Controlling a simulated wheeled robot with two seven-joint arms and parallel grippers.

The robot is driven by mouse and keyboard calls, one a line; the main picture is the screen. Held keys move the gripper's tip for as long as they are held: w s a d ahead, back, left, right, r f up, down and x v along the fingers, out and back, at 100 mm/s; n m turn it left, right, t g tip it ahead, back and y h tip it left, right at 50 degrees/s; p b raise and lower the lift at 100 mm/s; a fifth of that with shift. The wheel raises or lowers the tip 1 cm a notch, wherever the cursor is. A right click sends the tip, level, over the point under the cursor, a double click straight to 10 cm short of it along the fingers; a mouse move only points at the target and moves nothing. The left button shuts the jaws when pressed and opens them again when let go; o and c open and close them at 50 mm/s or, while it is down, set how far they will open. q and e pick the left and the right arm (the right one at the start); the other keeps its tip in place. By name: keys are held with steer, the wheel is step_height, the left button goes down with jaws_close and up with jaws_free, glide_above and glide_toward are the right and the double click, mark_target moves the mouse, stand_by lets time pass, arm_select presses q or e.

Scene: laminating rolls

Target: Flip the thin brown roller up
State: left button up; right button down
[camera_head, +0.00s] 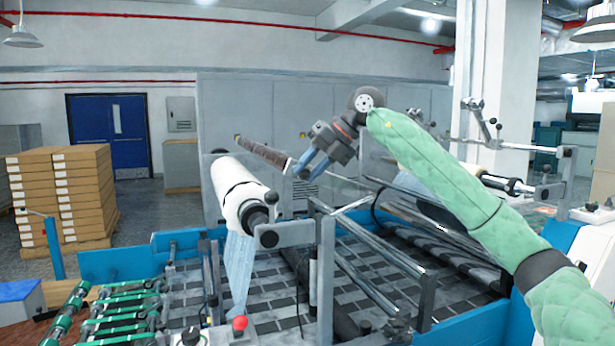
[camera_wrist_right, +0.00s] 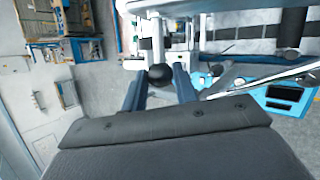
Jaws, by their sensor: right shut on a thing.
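The thin brown roller (camera_head: 262,154) is a slim bar in the head view. It is raised above the white film roll and slants down to the right, toward my right gripper. My right gripper (camera_head: 298,168) is at its right end, shut on it, with blue fingers pointing down and left. In the right wrist view a dark round knob (camera_wrist_right: 160,76) shows between the two fingers of the right gripper (camera_wrist_right: 161,69); the bar itself is not clear there. My left gripper is in neither view.
A white film roll (camera_head: 236,190) lies just below the brown roller, with a bluish film strip (camera_head: 238,272) hanging from it. Metal bars and brackets (camera_head: 327,260) stand over the machine bed below my arm. Stacked boxes (camera_head: 60,185) stand on a pallet at the far left.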

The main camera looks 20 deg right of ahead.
steer(key=shift+d+r, duration=0.15)
steer(key=shift+r, duration=0.15)
steer(key=c, duration=1.1)
jaws_free()
steer(key=shift+c, duration=0.2)
steer(key=shift+o, duration=0.2)
steer(key=shift+f, duration=0.1)
arm_select(q)
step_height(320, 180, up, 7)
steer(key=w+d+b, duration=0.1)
steer(key=b, duration=0.2)
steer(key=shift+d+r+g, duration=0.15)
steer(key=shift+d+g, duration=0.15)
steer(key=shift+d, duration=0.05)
arm_select(e)
steer(key=v, duration=0.8)
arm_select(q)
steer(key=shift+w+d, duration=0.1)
